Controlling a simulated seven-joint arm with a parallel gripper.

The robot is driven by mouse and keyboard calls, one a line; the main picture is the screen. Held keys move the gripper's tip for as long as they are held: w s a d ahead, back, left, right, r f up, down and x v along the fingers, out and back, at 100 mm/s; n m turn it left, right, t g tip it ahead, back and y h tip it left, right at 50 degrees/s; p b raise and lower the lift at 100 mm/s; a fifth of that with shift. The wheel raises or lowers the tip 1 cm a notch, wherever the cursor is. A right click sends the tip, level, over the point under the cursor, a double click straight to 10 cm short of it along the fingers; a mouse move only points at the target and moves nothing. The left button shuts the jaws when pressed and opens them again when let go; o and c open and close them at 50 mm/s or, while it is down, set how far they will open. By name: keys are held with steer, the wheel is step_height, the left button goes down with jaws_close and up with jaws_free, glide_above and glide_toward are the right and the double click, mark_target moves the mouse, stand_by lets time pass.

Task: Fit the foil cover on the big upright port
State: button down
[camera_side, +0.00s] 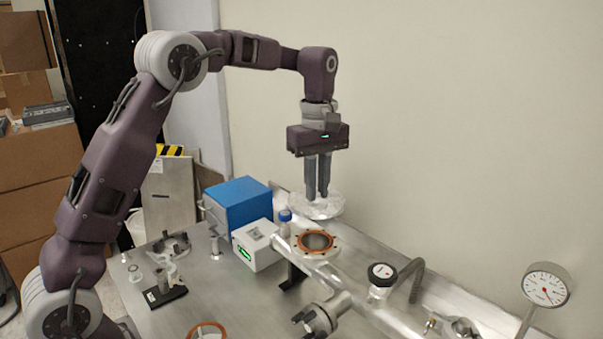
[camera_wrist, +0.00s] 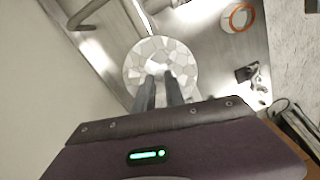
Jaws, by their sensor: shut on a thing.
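The foil cover (camera_side: 327,207) is a round, crinkled silvery disc. My gripper (camera_side: 317,195) points straight down and is shut on it, holding it in the air. In the wrist view the foil cover (camera_wrist: 162,52) spreads out beyond my fingertips (camera_wrist: 158,78). The big upright port (camera_side: 317,241) is an open flange with an orange-brown ring and bolts around its rim, on top of the metal tube. In the side view the cover hangs above the port and apart from it. In the wrist view I cannot make out the port.
A blue box (camera_side: 238,203) and a white box (camera_side: 257,245) stand left of the port, with a blue-capped bottle (camera_side: 285,221) close beside it. A black-topped gauge (camera_side: 382,273) and a dial on a stem (camera_side: 545,286) are to the right. Another orange ring (camera_side: 207,331) lies at the front.

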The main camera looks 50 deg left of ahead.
steer(key=shift+f, duration=4.45)
steer(key=shift+f, duration=0.55)
steer(key=c, duration=1.3)
jaws_free()
step_height(320, 180, up, 7)
steer(key=shift+r, duration=0.1)
